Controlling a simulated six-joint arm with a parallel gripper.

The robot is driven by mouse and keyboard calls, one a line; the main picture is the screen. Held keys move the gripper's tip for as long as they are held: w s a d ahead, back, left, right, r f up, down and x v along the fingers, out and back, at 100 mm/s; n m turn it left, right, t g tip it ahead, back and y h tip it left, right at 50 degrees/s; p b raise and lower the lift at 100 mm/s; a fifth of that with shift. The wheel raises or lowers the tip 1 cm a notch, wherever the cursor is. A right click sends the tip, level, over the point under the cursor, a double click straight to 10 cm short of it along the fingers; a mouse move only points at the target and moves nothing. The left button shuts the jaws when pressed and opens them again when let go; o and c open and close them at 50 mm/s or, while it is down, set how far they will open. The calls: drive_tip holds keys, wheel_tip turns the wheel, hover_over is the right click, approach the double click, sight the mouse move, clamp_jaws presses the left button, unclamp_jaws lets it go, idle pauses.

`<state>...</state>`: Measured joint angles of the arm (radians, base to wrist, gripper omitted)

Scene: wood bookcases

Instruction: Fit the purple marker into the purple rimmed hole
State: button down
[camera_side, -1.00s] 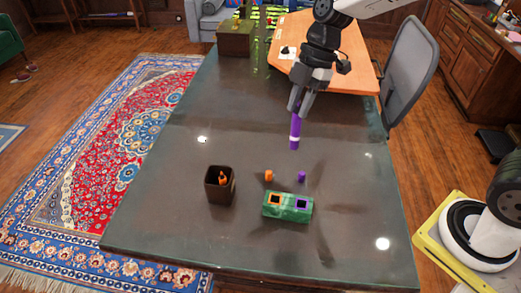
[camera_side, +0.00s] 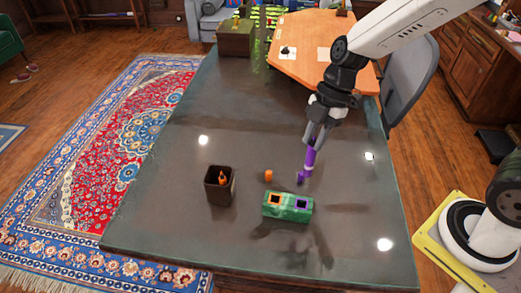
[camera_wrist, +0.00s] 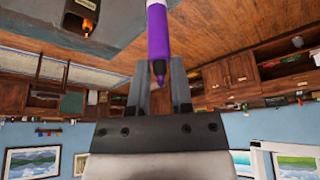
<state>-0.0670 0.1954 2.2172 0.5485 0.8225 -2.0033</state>
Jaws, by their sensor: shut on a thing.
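The purple marker (camera_side: 308,160) is held between the fingers of my gripper (camera_side: 312,146), which is shut on it. It slants down and left in the side view, a white band near its low end. That end is close to the small purple cap-like piece (camera_side: 300,179); I cannot tell if they touch. In the wrist view the marker (camera_wrist: 157,35) shows between my fingers (camera_wrist: 160,75), with its dark tip toward the palm. The green block (camera_side: 287,214) has the purple rimmed hole (camera_side: 302,203) at right, in front of and below the marker.
The block's other hole has an orange rim (camera_side: 275,199). A small orange piece (camera_side: 268,176) stands behind it. A dark brown cup (camera_side: 220,193) with an orange thing (camera_side: 223,178) inside stands to the left. The table's left part is clear.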

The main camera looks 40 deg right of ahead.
sight(310, 164)
wheel_tip(310, 164, down, 13)
drive_tip(key=shift+f, duration=0.2)
idle(0.4)
drive_tip(key=shift+r, duration=0.1)
drive_tip(key=shift+r, duration=2.45)
drive_tip(key=shift+n+g, duration=0.3)
drive_tip(key=shift+n, duration=0.3)
drive_tip(key=shift+f, duration=2.55)
drive_tip(key=shift+f, duration=0.1)
drive_tip(key=shift+f, duration=1.4)
